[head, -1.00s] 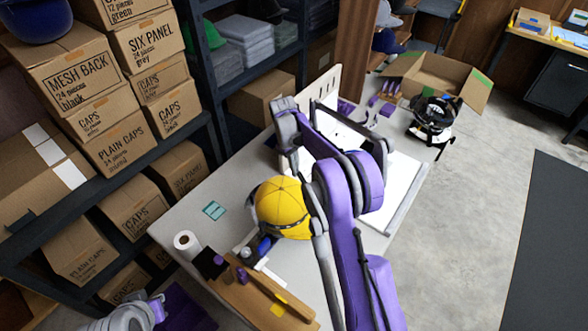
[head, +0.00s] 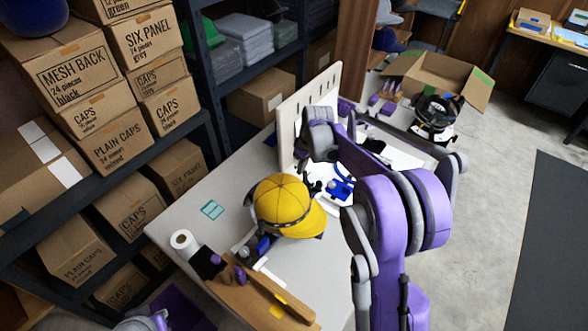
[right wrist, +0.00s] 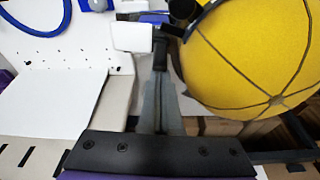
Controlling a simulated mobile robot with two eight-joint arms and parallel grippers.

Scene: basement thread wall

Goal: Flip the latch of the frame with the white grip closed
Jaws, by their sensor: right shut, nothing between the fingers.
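In the head view a yellow cap (head: 281,202) sits on the grey table, with a dark band along its lower edge. It fills the right of the right wrist view (right wrist: 262,60). There a white block (right wrist: 132,37), which looks like the white grip, is left of the cap, beside dark parts. I cannot make out the latch or its position. My right gripper (right wrist: 160,75) is shut and empty, its fingertips close to the white block; I cannot tell whether they touch. In the head view my right gripper (head: 313,186) is partly hidden by my arm. Only a bit of my left arm shows, bottom left.
A blue part (head: 342,188) lies right of the cap. An upright slotted board (head: 300,112) stands behind. A paper roll (head: 185,242) and a wooden board (head: 262,298) are at the front left. Shelves with cartons (head: 118,142) line the left side.

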